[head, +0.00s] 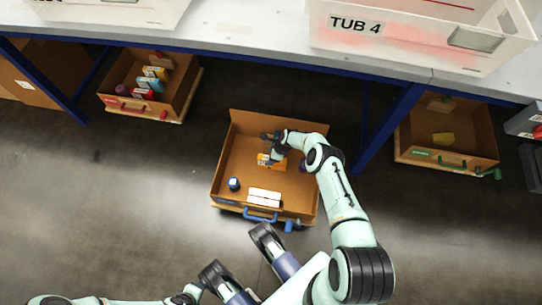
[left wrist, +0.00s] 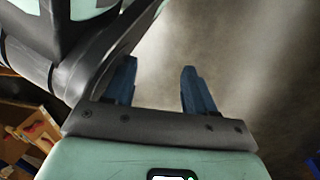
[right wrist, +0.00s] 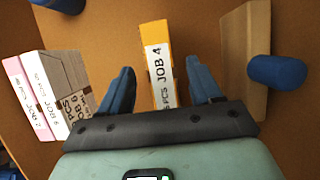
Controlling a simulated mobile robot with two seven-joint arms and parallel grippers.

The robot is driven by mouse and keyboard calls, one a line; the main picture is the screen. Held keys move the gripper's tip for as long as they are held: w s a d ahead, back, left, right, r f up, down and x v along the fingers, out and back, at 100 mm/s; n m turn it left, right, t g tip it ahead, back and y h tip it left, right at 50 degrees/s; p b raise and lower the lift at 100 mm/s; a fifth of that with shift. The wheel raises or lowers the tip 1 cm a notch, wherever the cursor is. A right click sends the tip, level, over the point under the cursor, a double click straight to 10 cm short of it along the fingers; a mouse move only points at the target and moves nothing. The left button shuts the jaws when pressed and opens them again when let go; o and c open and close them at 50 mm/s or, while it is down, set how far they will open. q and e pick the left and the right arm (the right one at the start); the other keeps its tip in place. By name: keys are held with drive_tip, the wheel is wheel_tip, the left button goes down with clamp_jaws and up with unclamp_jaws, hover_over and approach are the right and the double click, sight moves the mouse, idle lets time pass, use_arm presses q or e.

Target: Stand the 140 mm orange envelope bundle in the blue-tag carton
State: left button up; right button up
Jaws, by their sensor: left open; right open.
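The orange envelope bundle (head: 265,159), marked JOB 4, is inside the blue-tag carton (head: 225,207) on the floor. In the right wrist view the bundle (right wrist: 158,62) shows its narrow labelled edge upward and looks upright. My right gripper (right wrist: 160,68) is open above it, one finger on each side, with gaps between the fingers and the bundle. In the head view the right hand (head: 276,145) partly covers the bundle. My left gripper (left wrist: 160,68) is open and empty, over grey floor.
A red-tag carton (head: 112,101) and green-tag carton (head: 416,153) stand under the bench (head: 250,42). A blue handle (head: 260,215) is on the carton's near side.

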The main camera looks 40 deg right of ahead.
drive_tip(key=p+v, duration=0.1)
drive_tip(key=v, duration=0.1)
drive_tip(key=p+v, duration=0.1)
drive_tip(key=v, duration=0.1)
drive_tip(key=shift+w+a+r, duration=0.1)
drive_tip(key=shift+w, duration=0.1)
use_arm(q)
drive_tip(key=w+d+r+t+p, duration=0.1)
drive_tip(key=w+d+r+t, duration=0.1)
drive_tip(key=w+r, duration=0.35)
use_arm(e)
drive_tip(key=shift+v, duration=1)
drive_tip(key=p+v, duration=0.3)
drive_tip(key=v, duration=0.3)
drive_tip(key=s+a+r+n+g, duration=0.1)
drive_tip(key=s+a+r+n, duration=0.1)
drive_tip(key=s+a+n, duration=0.7)
drive_tip(key=s+a+r+n+g, duration=0.1)
drive_tip(key=s+a+r+n, duration=0.2)
drive_tip(key=s+a+n, duration=0.65)
use_arm(q)
drive_tip(key=s+d+r+g, duration=0.1)
drive_tip(key=s+d+r, duration=0.1)
drive_tip(key=s+r, duration=0.2)
drive_tip(key=shift+s+m+g+h, duration=0.3)
drive_tip(key=shift+s+m+h, duration=0.1)
drive_tip(key=shift+s, duration=0.15)
use_arm(e)
drive_tip(key=s+a+r+n, duration=0.5)
drive_tip(key=s+a, duration=0.1)
